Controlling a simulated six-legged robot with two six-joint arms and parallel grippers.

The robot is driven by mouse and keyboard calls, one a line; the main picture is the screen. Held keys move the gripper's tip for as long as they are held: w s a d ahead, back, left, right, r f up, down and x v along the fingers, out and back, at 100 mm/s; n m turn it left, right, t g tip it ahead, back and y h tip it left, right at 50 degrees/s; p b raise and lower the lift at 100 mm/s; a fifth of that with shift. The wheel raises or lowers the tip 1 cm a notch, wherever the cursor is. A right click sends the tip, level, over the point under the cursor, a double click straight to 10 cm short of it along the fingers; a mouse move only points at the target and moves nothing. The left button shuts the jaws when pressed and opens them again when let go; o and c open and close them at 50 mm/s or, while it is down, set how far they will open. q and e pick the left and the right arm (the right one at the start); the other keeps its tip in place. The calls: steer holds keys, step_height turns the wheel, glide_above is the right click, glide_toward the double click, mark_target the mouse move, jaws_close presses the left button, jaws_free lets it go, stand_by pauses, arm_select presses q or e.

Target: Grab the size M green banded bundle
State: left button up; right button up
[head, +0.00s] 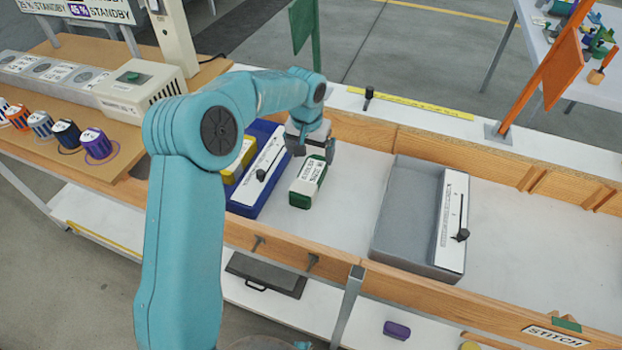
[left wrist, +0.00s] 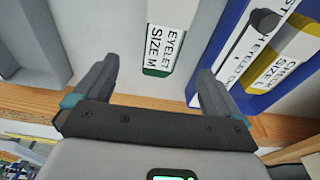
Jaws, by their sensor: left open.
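The green bundle (head: 308,185) lies on the white work surface between the blue tray and the grey bin. It has a white label band, and in the left wrist view the bundle (left wrist: 157,71) reads "EYELET SIZE M". My left gripper (head: 314,150) is open and empty, beside the bundle's far end in the head view. In the left wrist view the bundle shows between the two fingers of the left gripper (left wrist: 157,78), apart from both. My right gripper is not in view.
A blue tray (head: 263,195) holding a yellow bundle (head: 238,163) stands left of the green bundle. A grey bin (head: 400,215) stands to the right. Wooden rails (head: 490,155) edge the bench. A purple block (head: 397,330) lies on the lower shelf.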

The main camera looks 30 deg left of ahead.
arm_select(q)
glide_above(309, 176)
steer(key=f, duration=0.5)
steer(key=shift+d+f, duration=0.2)
steer(key=shift+d, duration=0.15)
steer(key=f, duration=0.6)
steer(key=shift+w+a+f, duration=0.1)
steer(key=shift+a, duration=0.3)
steer(key=c, duration=1.3)
